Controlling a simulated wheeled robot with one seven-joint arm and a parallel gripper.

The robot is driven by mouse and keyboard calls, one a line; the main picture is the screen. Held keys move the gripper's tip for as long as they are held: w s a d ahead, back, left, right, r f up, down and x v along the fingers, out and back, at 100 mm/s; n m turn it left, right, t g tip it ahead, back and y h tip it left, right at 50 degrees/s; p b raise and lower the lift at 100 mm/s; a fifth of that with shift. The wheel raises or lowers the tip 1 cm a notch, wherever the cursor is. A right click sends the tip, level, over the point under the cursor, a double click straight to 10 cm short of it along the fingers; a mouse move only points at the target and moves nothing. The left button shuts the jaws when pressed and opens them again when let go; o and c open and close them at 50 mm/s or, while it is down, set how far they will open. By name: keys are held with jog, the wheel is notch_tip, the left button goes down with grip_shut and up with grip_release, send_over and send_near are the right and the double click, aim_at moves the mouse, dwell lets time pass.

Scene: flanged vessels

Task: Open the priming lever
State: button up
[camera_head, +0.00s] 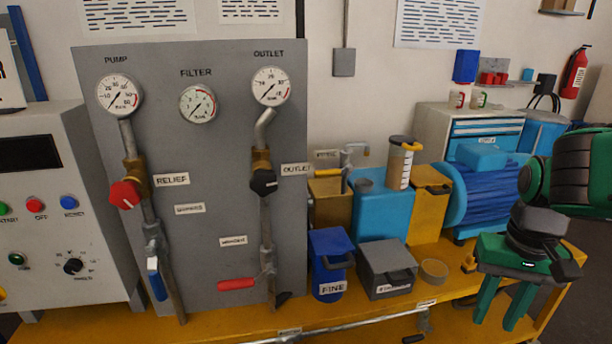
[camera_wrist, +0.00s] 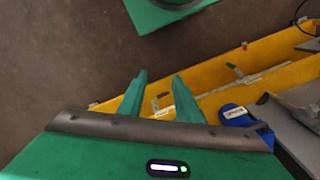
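No label that I can read says which handle is the priming lever. On the grey panel are a red lever handle (camera_head: 237,284) lying level and a blue lever handle (camera_head: 156,279) hanging down. A small valve with a yellow handle (camera_head: 332,172) sits behind the bins, under a small label (camera_head: 327,154) too small to read. My gripper (camera_head: 497,323) is at the right, over the front edge of the bench, pointing down. Its green fingers are apart with nothing between them, as the wrist view also shows (camera_wrist: 159,76). It touches none of these handles.
The yellow bench (camera_head: 448,290) carries a blue FINE bin (camera_head: 328,250), a grey lidded box (camera_head: 387,265) and a blue motor (camera_head: 490,190). A pipe (camera_head: 370,321) runs along its front. A control cabinet (camera_head: 60,200) stands left. Air between gripper and panel is clear.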

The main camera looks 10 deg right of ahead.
jog(key=shift+o, duration=0.7)
jog(key=shift+s+r, duration=0.15)
jog(key=shift+r, duration=0.05)
jog(key=m+t+y, duration=0.6)
jog(key=m+t, duration=0.2)
jog(key=t, duration=0.7)
send_near(329, 175)
jog(key=x, duration=0.4)
jog(key=shift+w, duration=0.25)
jog(key=x, duration=1)
jog(key=shift+w+a, duration=0.2)
jog(key=shift+w, duration=0.15)
jog(key=shift+f, duration=0.1)
jog(key=shift+c, duration=0.6)
